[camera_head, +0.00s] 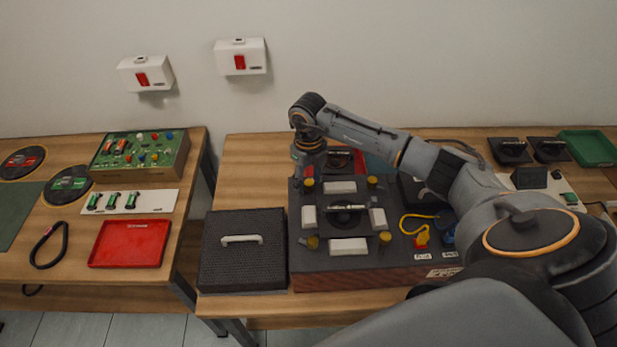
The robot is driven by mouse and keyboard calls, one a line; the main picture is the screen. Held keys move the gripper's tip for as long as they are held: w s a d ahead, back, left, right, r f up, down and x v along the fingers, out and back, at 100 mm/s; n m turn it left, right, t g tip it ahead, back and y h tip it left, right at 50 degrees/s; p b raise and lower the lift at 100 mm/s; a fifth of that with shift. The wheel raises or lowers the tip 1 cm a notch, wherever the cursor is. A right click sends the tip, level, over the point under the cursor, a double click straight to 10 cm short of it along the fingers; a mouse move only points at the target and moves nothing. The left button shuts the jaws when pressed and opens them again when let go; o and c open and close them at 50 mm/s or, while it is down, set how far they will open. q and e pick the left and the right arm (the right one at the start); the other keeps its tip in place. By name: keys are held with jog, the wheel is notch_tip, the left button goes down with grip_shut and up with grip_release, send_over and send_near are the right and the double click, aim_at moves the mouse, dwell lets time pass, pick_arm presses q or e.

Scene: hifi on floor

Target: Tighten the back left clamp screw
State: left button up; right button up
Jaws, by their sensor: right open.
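A dark fixture block (330,265) with a reddish-brown front side stands on the right table. Several yellow-topped clamp screws sit at the corners of a square on it. The back left clamp screw (309,185) shows just below my right gripper (307,172). The back right screw (373,182), front left screw (312,243) and front right screw (385,238) stand clear of it. White blocks and a dark part with a metal cylinder (346,208) lie between them. My right gripper points down, open, over the back left screw; whether it touches the screw I cannot tell. My left gripper is out of view.
A black mesh cover (242,265) with a white handle lies left of the fixture. Yellow and blue connectors (421,236) sit right of the screws, near my right arm. The left table holds a red tray (130,243) and a green circuit board (140,152).

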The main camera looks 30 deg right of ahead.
jog(key=shift+c, duration=0.2)
grip_shut()
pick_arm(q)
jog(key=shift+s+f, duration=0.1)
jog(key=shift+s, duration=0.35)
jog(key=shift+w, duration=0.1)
